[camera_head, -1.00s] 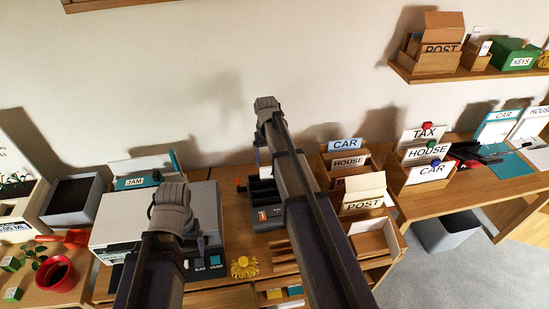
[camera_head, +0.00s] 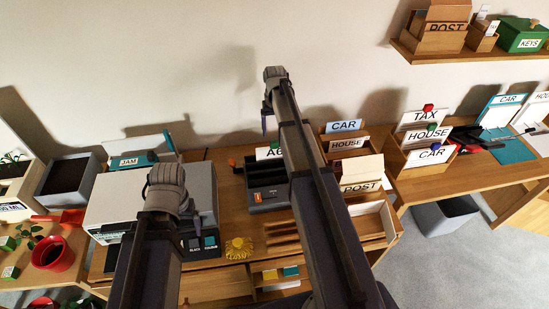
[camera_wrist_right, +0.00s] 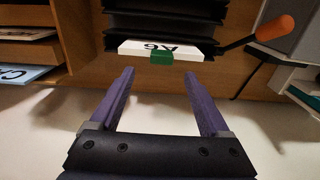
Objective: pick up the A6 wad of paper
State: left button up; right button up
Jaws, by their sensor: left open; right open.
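The A6 wad of paper (camera_wrist_right: 165,49) shows in the right wrist view as a white edge with an upside-down A6 label and a green tab in front. It stands at the edge of a black slotted rack (camera_wrist_right: 165,22). In the head view the wad's label (camera_head: 268,152) shows beside my right arm, which hides part of it. My right gripper (camera_wrist_right: 160,74) is open and empty, its two purple fingers pointing toward the wad, with no contact visible.
An orange-handled lever (camera_wrist_right: 274,28) sticks out beside the rack. The grey printer (camera_head: 203,190) stands left of the rack. Card boxes with a POST card (camera_head: 361,187) stand to its right. The wall is behind; a yellow badge (camera_head: 239,248) lies at the desk's front.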

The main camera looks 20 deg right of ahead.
aim_at(275, 142)
jog(key=f+b, duration=0.5)
jog(key=shift+s+a+f, duration=0.1)
jog(key=shift+s+a, duration=0.1)
jog(key=shift+s, duration=0.1)
grip_shut()
dwell(0.4)
dwell(0.8)
